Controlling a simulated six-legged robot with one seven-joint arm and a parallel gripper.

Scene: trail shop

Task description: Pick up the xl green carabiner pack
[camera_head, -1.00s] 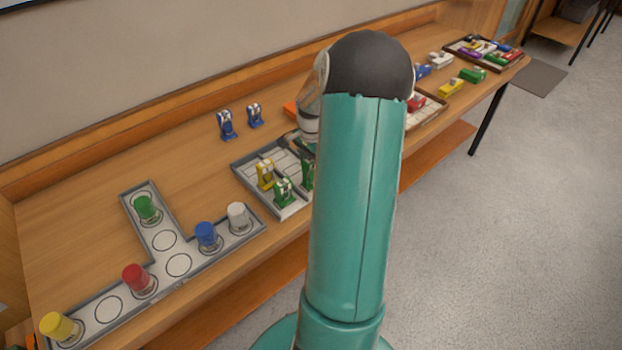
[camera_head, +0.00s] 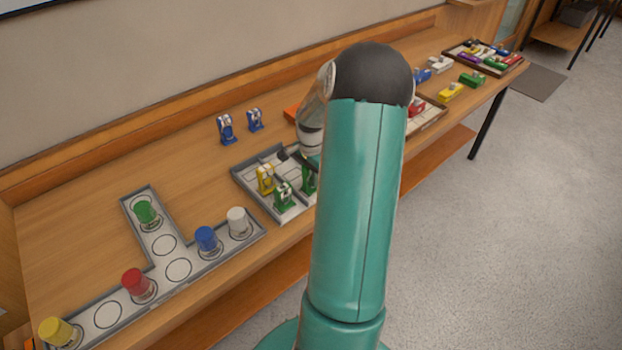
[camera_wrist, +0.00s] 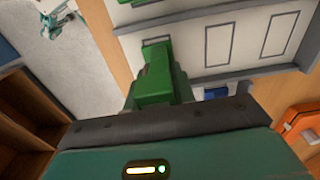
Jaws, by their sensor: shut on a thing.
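A green carabiner pack (camera_head: 308,179) stands in the grey tray (camera_head: 240,178), partly hidden behind my arm in the head view. In the wrist view the green pack (camera_wrist: 158,82) rises just past the dark edge of my gripper. My gripper (camera_head: 302,161) is at this pack and shut on it; the fingertips are mostly hidden. A second green pack (camera_head: 284,196) stands nearer the front of the same tray, with a yellow pack (camera_head: 265,179) behind it. I cannot read any size marking.
Two blue packs (camera_head: 226,129) stand on the table behind the tray. An orange item (camera_wrist: 298,118) lies close to my gripper. A T-shaped tray (camera_head: 110,285) with several coloured-capped containers is at the left. More trays and packs (camera_head: 480,55) lie far right.

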